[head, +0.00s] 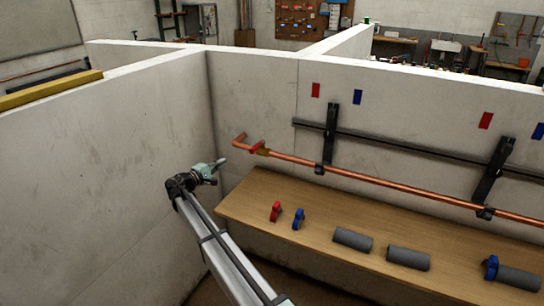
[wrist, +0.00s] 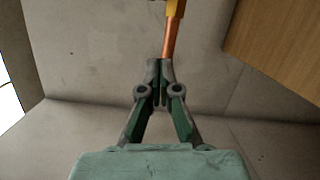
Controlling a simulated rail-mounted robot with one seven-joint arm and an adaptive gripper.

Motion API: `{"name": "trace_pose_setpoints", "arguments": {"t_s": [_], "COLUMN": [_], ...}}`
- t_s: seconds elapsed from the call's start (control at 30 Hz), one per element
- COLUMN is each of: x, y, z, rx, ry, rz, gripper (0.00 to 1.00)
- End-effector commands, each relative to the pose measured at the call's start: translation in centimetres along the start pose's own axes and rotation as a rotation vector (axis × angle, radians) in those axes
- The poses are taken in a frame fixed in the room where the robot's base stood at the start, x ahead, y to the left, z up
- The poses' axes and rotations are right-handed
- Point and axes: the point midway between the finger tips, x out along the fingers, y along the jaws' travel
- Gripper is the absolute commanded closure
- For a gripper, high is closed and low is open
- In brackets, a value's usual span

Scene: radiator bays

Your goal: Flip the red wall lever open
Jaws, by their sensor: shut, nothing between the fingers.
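In the head view, the red wall lever (head: 257,146) sits on a brass valve (head: 263,152) near the left end of the copper pipe along the white wall. The lever slants up and to the right from the valve area. My gripper (head: 223,161) is shut and empty, left of the lever and apart from it in the picture. In the wrist view, my gripper's closed fingertips (wrist: 160,64) appear just below the copper pipe (wrist: 172,38). The yellow brass valve (wrist: 175,8) is cut off at the top edge; I cannot make out the red lever there.
A wooden bench (head: 330,208) runs below the pipe. It carries a red handle piece (head: 275,211), a blue one (head: 298,218) and grey cylinders (head: 352,239). Black brackets (head: 331,130) hold the pipe. A white side wall (head: 120,170) stands left of my arm.

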Motion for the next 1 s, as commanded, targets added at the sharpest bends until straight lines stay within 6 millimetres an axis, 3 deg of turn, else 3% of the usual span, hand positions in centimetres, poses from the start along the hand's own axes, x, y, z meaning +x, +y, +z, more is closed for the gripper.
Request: {"name": "trace_pose_setpoints", "arguments": {"t_s": [0.17,0.57,0.77,1.0], "x": [-0.9,-0.5,1.5,6.1], "y": [1.3,1.4,1.6,1.9], "z": [-0.7,-0.7,-0.7,-0.7], "rx": [-0.004,-0.005,-0.006,-0.005], "ry": [0.005,0.004,0.003,0.003], "rz": [0.041,0.041,0.04,0.04], "gripper": [1.0,1.0,1.0,1.0]}}
